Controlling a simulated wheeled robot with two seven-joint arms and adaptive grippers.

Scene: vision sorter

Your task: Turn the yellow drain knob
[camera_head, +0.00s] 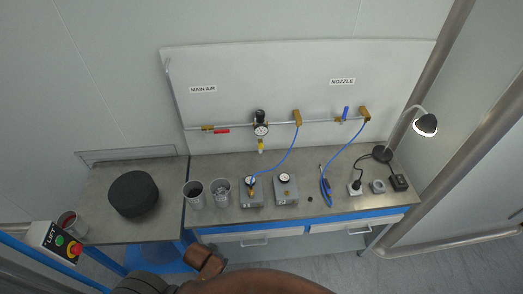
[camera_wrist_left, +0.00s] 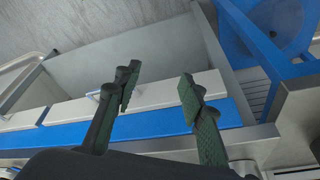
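The yellow drain knob (camera_head: 260,147) hangs at the bottom of the filter unit with a round gauge (camera_head: 261,130) on the pipe at the back panel. It is small in the head view, so its turn position cannot be told. My left gripper (camera_wrist_left: 160,92) shows in the left wrist view, open and empty, its two dark green fingers well apart. It is over the front of the bench, near the blue edge and white drawers, away from the knob. The knob is not in the left wrist view. My right gripper is not in either view.
On the bench (camera_head: 310,165) stand two metal cups (camera_head: 194,195), two grey gauge boxes (camera_head: 286,189), a blue hose and a lamp (camera_head: 425,124). A red-handled valve (camera_head: 221,131) and a blue-handled valve (camera_head: 345,113) sit on the pipe. A black round object (camera_head: 133,194) lies at left.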

